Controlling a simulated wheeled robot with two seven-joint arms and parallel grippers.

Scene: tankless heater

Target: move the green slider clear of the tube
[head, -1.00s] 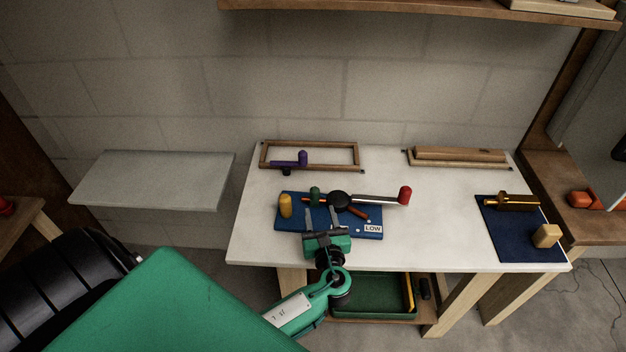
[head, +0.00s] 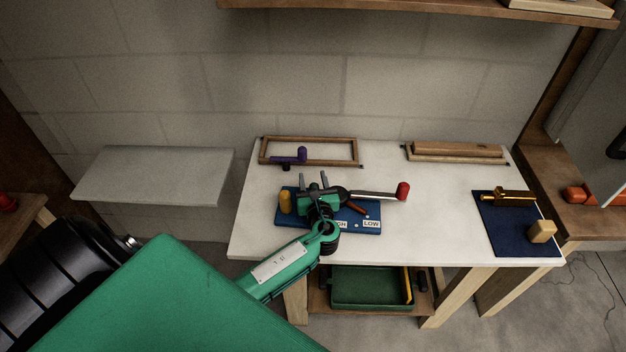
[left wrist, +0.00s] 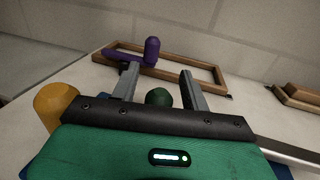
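The green slider shows as a rounded green knob (left wrist: 158,97) in the left wrist view, between the fingers of my left gripper (left wrist: 157,73). The fingers are apart, with visible space on both sides of the knob. In the head view, my left gripper (head: 311,181) is over the blue board (head: 372,227) and hides the slider. A reddish-brown tube piece (head: 356,208) shows to the right of the gripper; its part near the slider is hidden. A yellow knob (head: 285,201) stands on the board's left. My right gripper is out of view.
A silver lever with a red end (head: 402,191) extends right from the board. A wooden frame with a purple handle (head: 301,155) lies behind it. A blue mat (head: 497,235) holds a brass part and a wooden block. The white tabletop (head: 430,215) between is clear.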

